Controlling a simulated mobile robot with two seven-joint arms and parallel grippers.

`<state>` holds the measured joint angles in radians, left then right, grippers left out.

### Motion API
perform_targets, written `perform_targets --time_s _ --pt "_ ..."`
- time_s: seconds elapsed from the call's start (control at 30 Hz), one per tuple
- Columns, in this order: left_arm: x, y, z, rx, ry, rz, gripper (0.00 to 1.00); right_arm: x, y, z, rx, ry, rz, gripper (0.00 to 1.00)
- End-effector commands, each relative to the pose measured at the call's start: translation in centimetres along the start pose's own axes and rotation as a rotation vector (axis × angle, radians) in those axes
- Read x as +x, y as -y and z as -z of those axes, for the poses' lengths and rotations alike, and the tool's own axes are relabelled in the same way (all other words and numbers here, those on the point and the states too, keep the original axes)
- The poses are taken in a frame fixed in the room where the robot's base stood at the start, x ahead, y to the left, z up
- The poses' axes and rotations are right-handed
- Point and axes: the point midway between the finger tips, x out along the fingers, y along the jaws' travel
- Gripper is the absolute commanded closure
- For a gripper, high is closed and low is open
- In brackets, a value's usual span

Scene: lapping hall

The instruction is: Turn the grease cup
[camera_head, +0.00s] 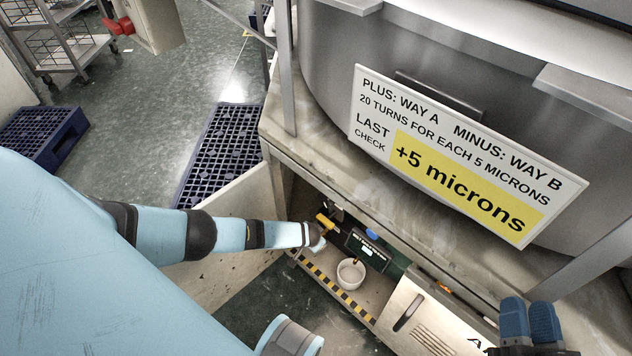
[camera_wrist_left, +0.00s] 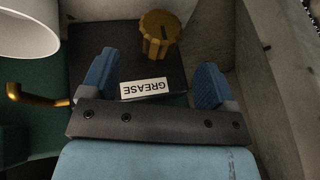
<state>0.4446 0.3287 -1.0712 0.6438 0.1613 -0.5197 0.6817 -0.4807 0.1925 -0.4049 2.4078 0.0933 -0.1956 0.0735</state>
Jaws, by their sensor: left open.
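The grease cup (camera_wrist_left: 160,35) is a ribbed yellow knob with a dark slot on top, on a dark block in the left wrist view. It also shows small and yellow in the head view (camera_head: 325,221), inside the low opening under the machine. A white GREASE label (camera_wrist_left: 143,88) is on the block. My left gripper (camera_wrist_left: 155,66) is open and empty; the knob lies just beyond its fingertips, apart from them. In the head view the left fingers are hard to make out. My right gripper (camera_head: 529,308) is at lower right, its blue fingers side by side, holding nothing visible.
A white bowl (camera_head: 350,274) stands beside the knob inside the opening, near a brass spout (camera_wrist_left: 35,96). A sign (camera_head: 465,155) on the drum reads "+5 microns", with plus as way A. A cabinet door (camera_head: 232,225) stands open. A pale wall is close right in the wrist view.

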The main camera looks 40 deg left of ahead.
Motion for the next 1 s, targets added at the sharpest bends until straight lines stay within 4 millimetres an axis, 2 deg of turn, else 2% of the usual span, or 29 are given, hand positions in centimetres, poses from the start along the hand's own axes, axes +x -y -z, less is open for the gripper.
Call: perform_targets --time_s 0.03,0.1,0.4,0.6,0.93,1.0 --pt "1.8 -0.2 -0.2 0.0 0.0 0.001 0.19 0.0 0.0 -1.0 0.005 -0.009 0.013 0.64" --pt "3.1 -0.2 -0.2 -0.001 -0.001 0.002 0.19 0.1 0.3 -1.0 0.015 -0.025 0.032 0.64" --pt "7.0 -0.2 -0.2 0.0 0.0 0.0 0.19 -0.2 -0.4 -6.3 0.022 0.159 0.05 0.64" --pt "7.9 -0.1 0.0 -0.001 -0.001 0.0 0.19 -0.4 -0.5 -7.8 0.022 0.221 0.057 0.64" --pt "7.9 0.0 0.0 -0.001 -0.001 -0.001 0.19 -0.4 -0.5 -7.9 0.022 0.233 0.058 0.64" --pt "7.9 0.0 0.0 -0.001 -0.001 -0.001 0.35 -0.4 -0.5 -7.9 0.022 0.233 0.058 0.64"
